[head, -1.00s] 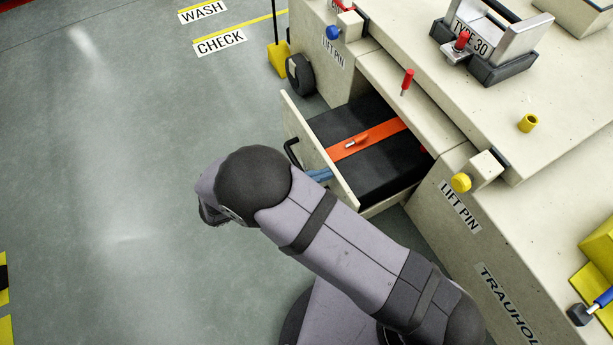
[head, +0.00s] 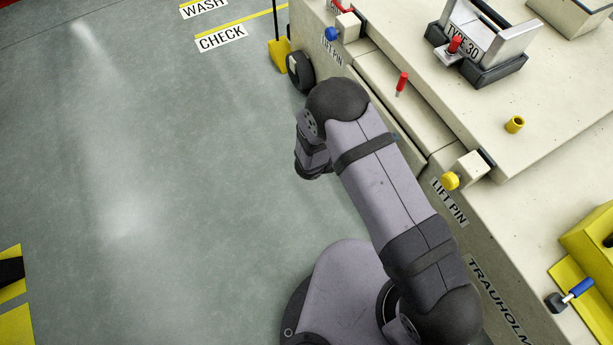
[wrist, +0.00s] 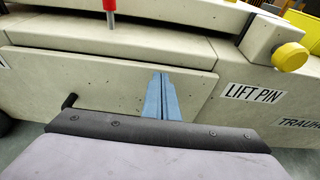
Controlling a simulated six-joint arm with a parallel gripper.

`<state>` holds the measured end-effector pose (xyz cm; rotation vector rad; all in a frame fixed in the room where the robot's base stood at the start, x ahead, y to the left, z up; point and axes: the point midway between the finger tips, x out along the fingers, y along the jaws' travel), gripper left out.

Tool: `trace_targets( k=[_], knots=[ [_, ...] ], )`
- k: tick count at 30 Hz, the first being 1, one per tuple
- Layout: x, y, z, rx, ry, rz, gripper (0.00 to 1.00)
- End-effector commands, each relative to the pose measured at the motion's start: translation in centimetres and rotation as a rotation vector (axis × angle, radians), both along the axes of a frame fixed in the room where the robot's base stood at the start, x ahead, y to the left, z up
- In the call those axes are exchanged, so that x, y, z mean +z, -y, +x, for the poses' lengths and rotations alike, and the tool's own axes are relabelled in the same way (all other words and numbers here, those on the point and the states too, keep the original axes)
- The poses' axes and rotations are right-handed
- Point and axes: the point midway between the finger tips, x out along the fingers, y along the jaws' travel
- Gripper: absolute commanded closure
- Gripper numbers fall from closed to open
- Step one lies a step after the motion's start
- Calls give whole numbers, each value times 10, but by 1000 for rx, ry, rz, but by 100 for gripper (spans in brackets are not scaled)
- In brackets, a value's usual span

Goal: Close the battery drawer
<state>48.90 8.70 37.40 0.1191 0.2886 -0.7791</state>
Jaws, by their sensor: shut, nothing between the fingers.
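The battery drawer's pale front panel (wrist: 110,85) fills the middle of the wrist view. It sits against the carrier body, with a thin line along its top edge; I cannot tell whether a small gap is left. The battery inside is out of sight. The drawer's black handle (wrist: 69,101) shows at the panel's lower left. My gripper (wrist: 161,76), with blue fingers, is shut and empty, its tips at the panel right of the handle. In the head view my arm hides the gripper and most of the drawer front.
A red pin (head: 402,82) stands on the ledge above the drawer. A yellow lift pin knob (head: 450,181) and a blue one (head: 332,34) stick out on either side. A wheel (head: 300,71) is at the far corner.

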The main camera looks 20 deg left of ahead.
Motion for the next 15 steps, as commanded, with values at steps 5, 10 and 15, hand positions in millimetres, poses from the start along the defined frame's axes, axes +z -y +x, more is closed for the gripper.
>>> trace_targets(
  k=[5, 10, 15],
  knots=[
    [0, -1, -1, 0, 0, 0, 100],
    [1, -9, -8, 3, 0, 0, 100],
    [1, -27, -25, 6, -1, 1, 100]
  ],
)
